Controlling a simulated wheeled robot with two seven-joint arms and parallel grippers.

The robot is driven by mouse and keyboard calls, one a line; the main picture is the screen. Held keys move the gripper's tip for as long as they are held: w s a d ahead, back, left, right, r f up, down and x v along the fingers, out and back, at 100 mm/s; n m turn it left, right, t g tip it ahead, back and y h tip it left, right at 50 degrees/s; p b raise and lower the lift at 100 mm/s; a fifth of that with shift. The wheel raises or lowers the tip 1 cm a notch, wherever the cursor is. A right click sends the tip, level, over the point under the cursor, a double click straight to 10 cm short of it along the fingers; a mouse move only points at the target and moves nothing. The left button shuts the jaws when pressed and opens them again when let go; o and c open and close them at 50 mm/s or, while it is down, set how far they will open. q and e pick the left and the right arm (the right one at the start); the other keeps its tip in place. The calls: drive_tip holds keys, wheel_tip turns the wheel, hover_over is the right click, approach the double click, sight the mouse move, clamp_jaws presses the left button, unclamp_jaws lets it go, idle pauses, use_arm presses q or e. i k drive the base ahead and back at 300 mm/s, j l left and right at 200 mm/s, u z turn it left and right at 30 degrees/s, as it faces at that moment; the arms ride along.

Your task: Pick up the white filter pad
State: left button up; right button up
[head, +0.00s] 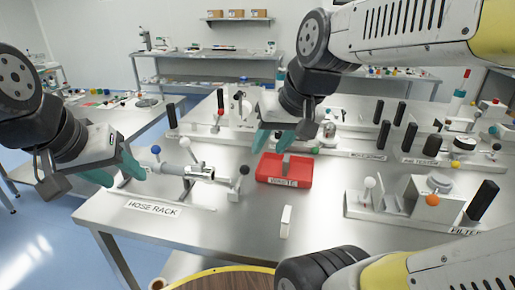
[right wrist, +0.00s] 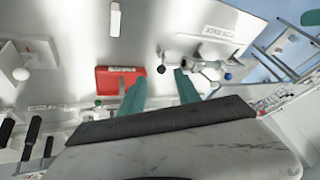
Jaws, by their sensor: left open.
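A small white block (head: 286,222), likely the white filter pad, is on the bare steel table in front of the red tray. It also shows in the right wrist view (right wrist: 115,19), near the top edge. My left gripper (head: 116,170) is open and empty at the table's left edge, beside the hose rack fitting. My right gripper (head: 273,140) is open and empty above the table, behind the red tray. Its two green fingers stand apart in the right wrist view (right wrist: 161,92). Both grippers are clear of the white block.
The red tray (head: 268,181) lies mid-table. A metal hose fitting (head: 200,172) with ball-ended levers stands left of it, behind the hose rack label (head: 153,208). The filter fixture (head: 405,208) with white and orange knobs is at the right. The table around the white block is clear.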

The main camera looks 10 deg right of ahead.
sight(285, 222)
drive_tip(key=k+l+z, duration=0.8)
drive_tip(key=i, duration=0.1)
